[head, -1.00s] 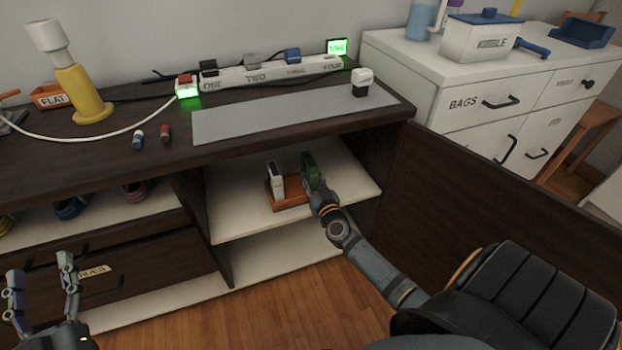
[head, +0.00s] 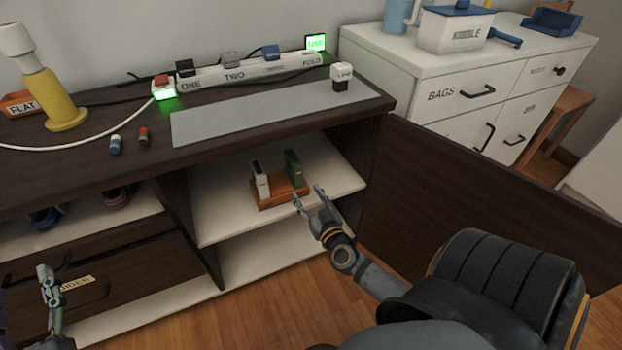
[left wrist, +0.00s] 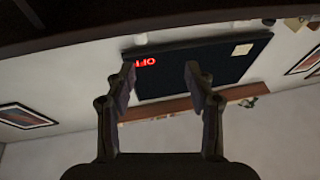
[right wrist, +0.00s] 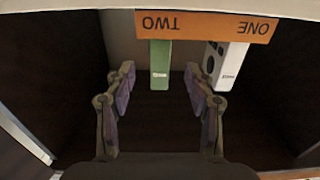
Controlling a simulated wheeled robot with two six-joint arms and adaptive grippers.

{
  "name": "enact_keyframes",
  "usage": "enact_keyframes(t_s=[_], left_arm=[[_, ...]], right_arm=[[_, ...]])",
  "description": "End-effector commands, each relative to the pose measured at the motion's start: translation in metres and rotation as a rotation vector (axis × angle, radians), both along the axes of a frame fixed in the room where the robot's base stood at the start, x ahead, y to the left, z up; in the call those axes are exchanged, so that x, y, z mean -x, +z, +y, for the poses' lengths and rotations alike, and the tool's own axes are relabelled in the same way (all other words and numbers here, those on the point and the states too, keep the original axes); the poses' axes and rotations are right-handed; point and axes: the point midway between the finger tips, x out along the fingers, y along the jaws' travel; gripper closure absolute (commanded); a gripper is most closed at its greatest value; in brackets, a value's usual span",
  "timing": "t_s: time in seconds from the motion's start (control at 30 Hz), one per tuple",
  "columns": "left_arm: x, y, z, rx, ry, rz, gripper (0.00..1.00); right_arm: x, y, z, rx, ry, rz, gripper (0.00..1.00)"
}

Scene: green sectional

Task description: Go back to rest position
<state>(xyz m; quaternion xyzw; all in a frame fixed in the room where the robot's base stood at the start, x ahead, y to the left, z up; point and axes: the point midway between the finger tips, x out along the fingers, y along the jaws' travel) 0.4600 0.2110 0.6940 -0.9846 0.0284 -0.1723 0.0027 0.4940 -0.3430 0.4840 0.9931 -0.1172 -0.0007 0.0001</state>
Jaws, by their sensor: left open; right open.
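My right gripper (head: 318,196) is open and empty, just in front of the cabinet's upper shelf. A wooden holder (head: 268,202) stands on that shelf with a white item (head: 260,180) and a green item (head: 294,168) upright in it. In the right wrist view the holder (right wrist: 205,25) reads ONE and TWO; the green item (right wrist: 160,68) is at TWO and the white item (right wrist: 222,62) at ONE, both apart from the fingers. My left gripper (head: 52,292) is at the lower left in front of the drawers. It is open and empty in the left wrist view (left wrist: 158,85).
An open cabinet door (head: 470,210) stands to the right of my right arm. The dark worktop holds a power strip (head: 250,72), a grey mat (head: 270,108) and a yellow lamp (head: 55,100). A white dresser (head: 440,75) stands at the back right. Wooden floor lies in front.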

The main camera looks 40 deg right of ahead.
Motion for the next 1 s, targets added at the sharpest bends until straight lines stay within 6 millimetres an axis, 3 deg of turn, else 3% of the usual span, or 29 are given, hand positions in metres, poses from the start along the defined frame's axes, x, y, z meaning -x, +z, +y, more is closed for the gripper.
enact_keyframes(t_s=[0.2,0.63,0.73,0.9,1.0], left_arm=[[0.0,0.0,0.0,0.0,0.001,-0.001,0.46],[0.0,0.0,0.0,0.001,0.001,0.002,0.46],[-0.001,-0.003,0.0,0.001,0.0,0.014,0.46],[-0.002,-0.011,0.0,0.002,0.0,0.048,0.46],[-0.003,-0.015,0.0,0.002,0.0,0.065,0.46]], right_arm=[[0.023,0.0,0.006,-0.001,0.0,0.0,0.46],[0.024,0.006,0.011,-0.003,0.012,-0.014,0.46],[0.02,0.034,0.036,-0.01,0.077,-0.078,0.46],[0.019,0.1,0.092,-0.012,0.225,-0.191,0.46],[0.022,0.127,0.111,-0.005,0.271,-0.219,0.46]])
